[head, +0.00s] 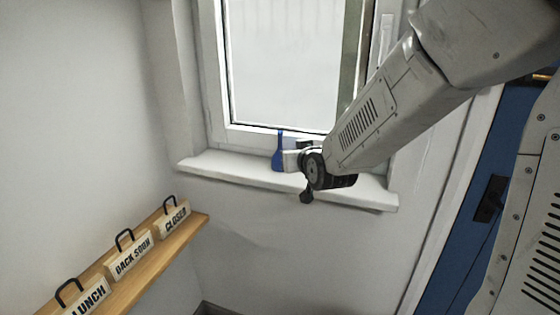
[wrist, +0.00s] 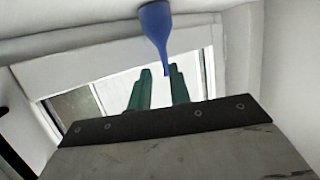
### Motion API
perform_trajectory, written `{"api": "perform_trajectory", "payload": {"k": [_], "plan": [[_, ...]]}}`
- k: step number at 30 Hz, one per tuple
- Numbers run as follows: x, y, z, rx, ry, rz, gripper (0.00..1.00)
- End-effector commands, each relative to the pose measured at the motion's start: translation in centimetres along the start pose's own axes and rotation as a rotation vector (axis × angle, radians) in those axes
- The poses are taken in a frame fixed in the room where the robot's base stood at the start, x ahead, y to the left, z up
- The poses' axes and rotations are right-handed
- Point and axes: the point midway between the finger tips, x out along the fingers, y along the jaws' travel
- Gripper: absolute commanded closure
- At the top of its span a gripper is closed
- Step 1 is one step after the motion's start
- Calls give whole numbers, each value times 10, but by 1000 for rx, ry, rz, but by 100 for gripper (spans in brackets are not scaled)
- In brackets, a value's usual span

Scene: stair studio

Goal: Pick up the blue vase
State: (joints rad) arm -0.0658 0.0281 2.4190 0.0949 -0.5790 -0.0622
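The blue vase (head: 278,160) stands upright on the white window sill in the head view, round-bodied with a thin neck. My gripper (head: 291,160) is at its right and partly covers its right side. In the wrist view the scene is upside down: the vase (wrist: 156,22) comes from the top edge with its neck pointing down. The two green fingers of my gripper (wrist: 160,71) are apart, and the neck's tip shows between their tips. I see no contact, but the depth between fingers and neck is hard to tell.
The white sill (head: 235,170) is narrow, with the window (head: 280,65) right behind it. A wooden shelf (head: 190,232) at lower left holds the signs LUNCH, BACK SOON and CLOSED (head: 175,220). A blue door (head: 475,180) is at the right. The rest of the visible sill looks clear.

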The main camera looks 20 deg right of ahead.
Motion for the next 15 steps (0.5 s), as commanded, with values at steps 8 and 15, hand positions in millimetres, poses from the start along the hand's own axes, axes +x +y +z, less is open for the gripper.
{"api": "perform_trajectory", "payload": {"k": [8,15], "plan": [[36,-2,-5,-11,262,28,80],[56,-1,-13,-13,300,33,80]]}}
